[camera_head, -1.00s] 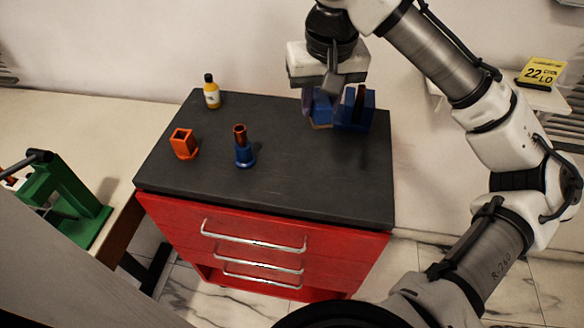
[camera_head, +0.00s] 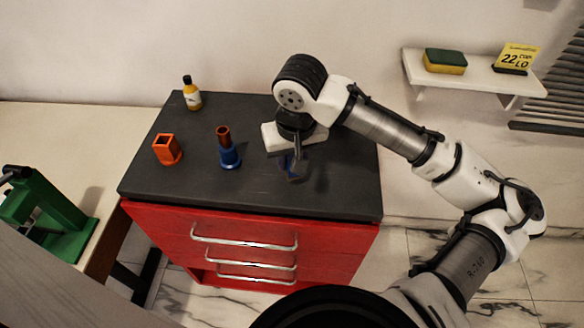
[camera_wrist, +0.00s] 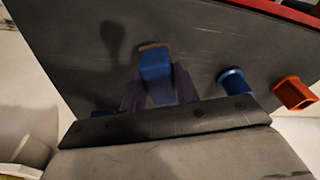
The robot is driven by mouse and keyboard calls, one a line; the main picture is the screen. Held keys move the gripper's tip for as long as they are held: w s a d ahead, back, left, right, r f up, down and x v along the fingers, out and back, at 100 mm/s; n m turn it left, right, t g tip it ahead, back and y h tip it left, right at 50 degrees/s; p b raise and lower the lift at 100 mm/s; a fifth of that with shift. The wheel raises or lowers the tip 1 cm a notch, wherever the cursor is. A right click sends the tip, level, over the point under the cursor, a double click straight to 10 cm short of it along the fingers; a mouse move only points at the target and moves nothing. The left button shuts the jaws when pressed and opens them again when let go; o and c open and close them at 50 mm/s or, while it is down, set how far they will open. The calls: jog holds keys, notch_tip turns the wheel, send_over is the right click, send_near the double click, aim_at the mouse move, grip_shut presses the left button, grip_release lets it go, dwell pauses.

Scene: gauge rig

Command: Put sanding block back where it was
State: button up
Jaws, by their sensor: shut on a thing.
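The sanding block (camera_wrist: 157,78) is a small blue block with a tan strip at its far end. In the wrist view it sits between the two fingers of my gripper (camera_wrist: 158,88), which is shut on it. In the head view only a bit of blue shows at my gripper (camera_head: 293,170), over the right half of the dark cabinet top (camera_head: 340,190). I cannot tell whether the block touches the top.
A blue stand with a brown tube (camera_head: 228,150), an orange square holder (camera_head: 167,150) and a yellow bottle (camera_head: 193,97) stand left on the top. A wall shelf (camera_head: 480,82) carries a green-and-yellow sponge (camera_head: 445,61) and a yellow sign (camera_head: 517,58). The front-right top is clear.

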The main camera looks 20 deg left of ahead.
jog(key=shift+f, duration=2.05)
jog(key=shift+f, duration=0.2)
jog(key=o, duration=1)
jog(key=r, duration=0.4)
jog(key=s+d+r, duration=0.1)
jog(key=r, duration=0.7)
jog(key=shift+s+d+r, duration=0.15)
jog(key=shift+s, duration=0.1)
